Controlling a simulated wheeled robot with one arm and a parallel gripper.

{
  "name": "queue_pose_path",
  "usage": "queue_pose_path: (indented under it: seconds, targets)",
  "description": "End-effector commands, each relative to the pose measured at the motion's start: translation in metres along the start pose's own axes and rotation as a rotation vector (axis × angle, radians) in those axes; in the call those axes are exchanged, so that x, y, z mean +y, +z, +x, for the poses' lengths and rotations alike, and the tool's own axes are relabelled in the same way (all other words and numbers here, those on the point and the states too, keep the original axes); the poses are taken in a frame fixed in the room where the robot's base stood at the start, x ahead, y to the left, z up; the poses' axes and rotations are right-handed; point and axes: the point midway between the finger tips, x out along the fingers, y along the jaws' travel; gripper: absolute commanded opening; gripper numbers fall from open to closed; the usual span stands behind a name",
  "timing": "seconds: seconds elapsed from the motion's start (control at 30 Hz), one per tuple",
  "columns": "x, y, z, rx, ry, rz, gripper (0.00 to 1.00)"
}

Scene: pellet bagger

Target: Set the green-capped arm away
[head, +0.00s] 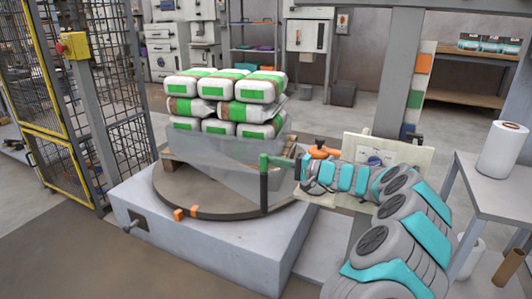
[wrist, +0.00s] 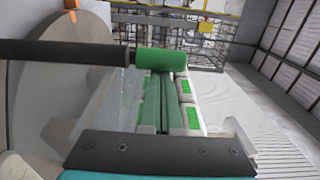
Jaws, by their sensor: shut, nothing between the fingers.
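The arm is a dark upright post (head: 264,192) with a green cap (head: 263,161), standing at the right front edge of the round turntable (head: 225,208). In the wrist view the dark bar runs in from the left, and its green cap (wrist: 160,61) is just beyond my fingertips. My gripper (head: 272,161) is shut and empty, its dark green fingers pointing left at the cap from the right. In the wrist view the fingers (wrist: 166,78) lie side by side and their tips meet the cap's edge; I cannot tell whether they touch it.
White bags with green labels (head: 225,108) are stacked on a pallet on the turntable, with translucent film around the lower part. A grey plinth (head: 200,247) carries the turntable. A fence (head: 122,110) stands left; a table with a white roll (head: 503,148) stands right. Floor is open at front left.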

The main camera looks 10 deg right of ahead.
Motion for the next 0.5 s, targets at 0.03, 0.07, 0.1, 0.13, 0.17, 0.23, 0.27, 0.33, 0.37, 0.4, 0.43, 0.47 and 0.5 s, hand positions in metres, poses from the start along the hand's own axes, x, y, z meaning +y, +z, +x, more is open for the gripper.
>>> queue_pose_path:
  seconds: [0.03,0.07,0.1,0.13,0.17,0.23,0.27,0.33,0.37,0.4,0.43,0.47,0.5]
  targets:
    - [0.002,0.002,-0.005,0.001,-0.003,-0.003,0.00]
    - [0.001,0.003,-0.008,0.001,-0.004,-0.003,0.00]
    - [0.001,0.004,-0.012,0.002,-0.004,-0.003,0.00]
    - [0.001,0.005,-0.015,0.002,-0.005,-0.003,0.00]
    - [0.001,0.006,-0.017,0.002,-0.003,-0.003,0.00]
    - [0.001,0.007,-0.022,0.002,-0.002,-0.003,0.00]
    - [0.001,0.007,-0.025,0.002,-0.001,-0.003,0.00]
    - [0.001,0.008,-0.029,0.003,-0.001,-0.001,0.00]
    - [0.001,0.008,-0.031,0.003,-0.001,-0.001,0.00]
    - [0.001,0.009,-0.032,0.003,0.000,-0.001,0.00]
    - [0.000,0.009,-0.033,0.003,0.000,-0.001,0.00]
    - [0.000,0.009,-0.033,0.002,0.000,-0.001,0.00]
    - [0.000,0.009,-0.033,0.002,0.000,-0.001,0.00]
